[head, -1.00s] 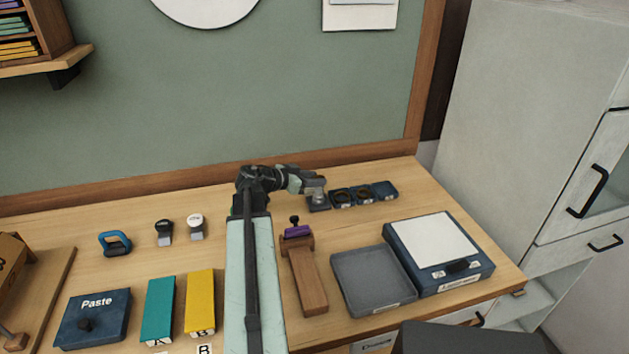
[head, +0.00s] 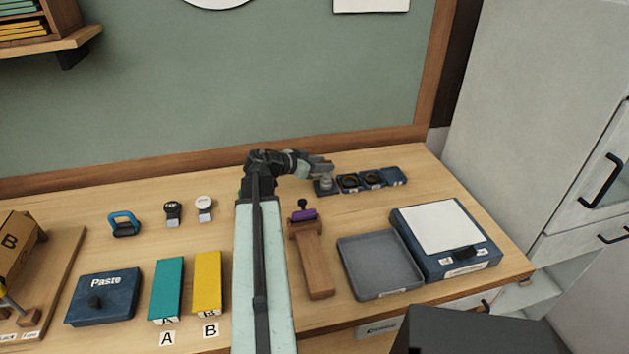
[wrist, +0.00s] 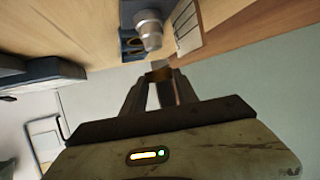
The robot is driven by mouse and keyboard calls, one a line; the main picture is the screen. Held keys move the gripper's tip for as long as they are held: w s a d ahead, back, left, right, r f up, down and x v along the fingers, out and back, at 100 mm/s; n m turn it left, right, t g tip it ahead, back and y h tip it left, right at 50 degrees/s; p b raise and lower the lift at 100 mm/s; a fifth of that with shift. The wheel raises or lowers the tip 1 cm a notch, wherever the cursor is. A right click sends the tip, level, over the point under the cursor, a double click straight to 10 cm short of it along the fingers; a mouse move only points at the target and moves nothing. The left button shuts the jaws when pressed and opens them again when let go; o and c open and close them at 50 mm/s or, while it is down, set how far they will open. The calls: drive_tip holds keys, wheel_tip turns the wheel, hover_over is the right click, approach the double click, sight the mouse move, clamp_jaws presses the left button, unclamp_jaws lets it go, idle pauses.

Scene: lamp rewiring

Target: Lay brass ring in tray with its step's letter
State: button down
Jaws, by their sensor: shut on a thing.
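My gripper (head: 326,166) is at the back right of the bench, just above a grey cylinder on a dark base (head: 325,185). In the wrist view my gripper (wrist: 161,80) is shut on a small brass-brown piece (wrist: 160,71), which looks like the brass ring. Its full shape is hidden between the fingers. The grey cylinder shows just beyond the fingertips in the wrist view (wrist: 149,32). A teal tray-like piece (head: 167,286) stands behind a card A (head: 167,338). A yellow one (head: 208,280) stands behind a card B (head: 210,331).
Dark blue holders (head: 372,180) stand in a row beside the cylinder. A wooden stand with a purple top (head: 313,258), a grey tray (head: 378,291) and a blue case (head: 487,253) fill the right. A blue Paste box (head: 103,294) and a board with a B-marked box (head: 10,241) are left.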

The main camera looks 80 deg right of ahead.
sight(326, 175)
drive_tip(key=shift+f+b, duration=2.4)
drive_tip(key=shift+f, duration=0.05)
drive_tip(key=c, duration=0.9)
unclamp_jaws()
drive_tip(key=shift+c, duration=0.2)
drive_tip(key=shift+r, duration=0.1)
